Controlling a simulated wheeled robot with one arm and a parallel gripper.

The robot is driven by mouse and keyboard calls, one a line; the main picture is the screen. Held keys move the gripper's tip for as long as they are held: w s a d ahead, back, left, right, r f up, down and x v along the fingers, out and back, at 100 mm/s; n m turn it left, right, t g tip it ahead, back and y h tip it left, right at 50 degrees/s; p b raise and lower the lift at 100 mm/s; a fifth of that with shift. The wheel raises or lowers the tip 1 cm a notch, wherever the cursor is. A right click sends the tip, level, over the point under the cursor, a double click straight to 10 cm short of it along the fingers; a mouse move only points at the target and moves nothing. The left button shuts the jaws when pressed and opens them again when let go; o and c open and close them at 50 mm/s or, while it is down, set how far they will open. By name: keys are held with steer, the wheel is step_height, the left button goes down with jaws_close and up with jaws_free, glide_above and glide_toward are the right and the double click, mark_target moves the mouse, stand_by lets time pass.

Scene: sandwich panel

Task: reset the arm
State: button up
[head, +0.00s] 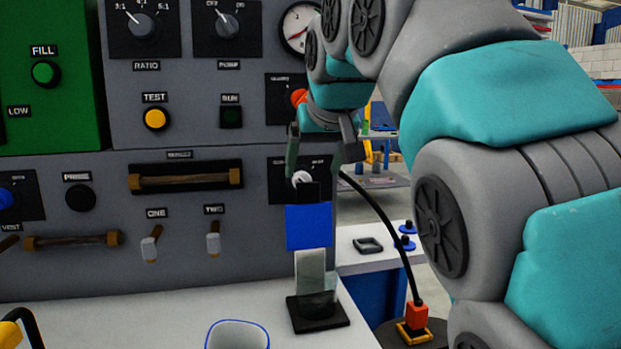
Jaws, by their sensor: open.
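My teal and grey arm (510,95) reaches in from the right and bends over at the top. My gripper (315,168) points down in front of the panel's right edge. Its two fingers are apart, with the panel face showing between them. A white knob (301,178) on a dark plate shows low between the fingers. Just below the gripper, a blue block (309,227) with a black top stands above a pale upright piece on a black base (318,312). I cannot tell whether the fingers touch the black top.
The grey panel (130,185) carries several knobs, buttons, switches and handles. A white cup with a blue rim (238,335) stands at the front of the white counter (130,325). A black cable runs to an orange connector (416,315) at right.

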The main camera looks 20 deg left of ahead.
steer(key=shift+v, duration=0.85)
steer(key=s+d+f+m+g+h, duration=0.2)
steer(key=s+d+f, duration=0.1)
steer(key=d+f, duration=0.75)
steer(key=s+d+f+m+g+h, duration=0.2)
steer(key=s+d+f, duration=0.2)
steer(key=d+f, duration=0.65)
steer(key=s+d+f+g, duration=0.1)
steer(key=s+d+f, duration=0.2)
steer(key=s+f, duration=0.3)
steer(key=s+d+f+m+g, duration=0.1)
steer(key=s+d+f+g, duration=0.1)
steer(key=s+d+f, duration=0.2)
steer(key=s+d+f+m+g, duration=0.1)
steer(key=s+d+f+g, duration=0.1)
steer(key=s+f, duration=0.8)
steer(key=s+d, duration=0.1)
steer(key=s, duration=0.3)
steer(key=shift+d+f+h, duration=0.25)
steer(key=shift+d+h, duration=0.05)
steer(key=shift+d, duration=0.1)
steer(key=shift+w, duration=0.1)
